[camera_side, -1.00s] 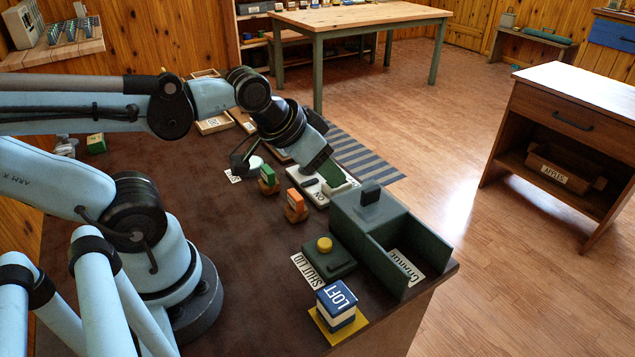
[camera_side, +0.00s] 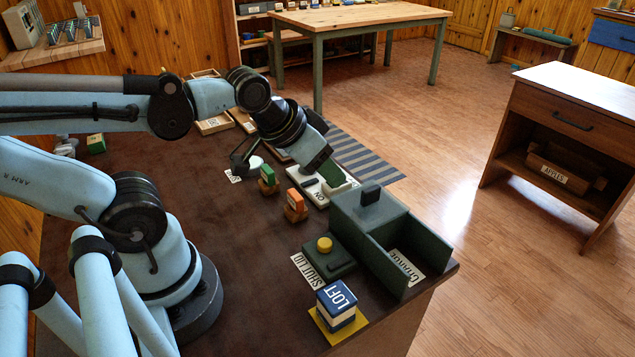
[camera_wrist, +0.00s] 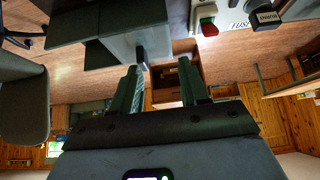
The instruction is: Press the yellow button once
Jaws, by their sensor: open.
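The yellow button (camera_side: 324,244) is a small round knob on a dark green block (camera_side: 341,268) near the front right of the brown table. A white label reading SHUT LID (camera_side: 308,271) lies beside it. My gripper (camera_side: 335,177) is farther back than the button, above the white switch panel, and apart from the button. In the wrist view my gripper's two dark green fingers (camera_wrist: 162,78) stand apart with nothing between them. I cannot make out the yellow button in the wrist view.
A dark green open-sided box (camera_side: 372,222) labelled CHARGE stands right of the button block. LOFT blocks (camera_side: 337,303) on a yellow base stand in front. An orange block (camera_side: 295,200) and a green block (camera_side: 268,176) stand behind left. The switch panel (camera_side: 314,193) lies behind the box.

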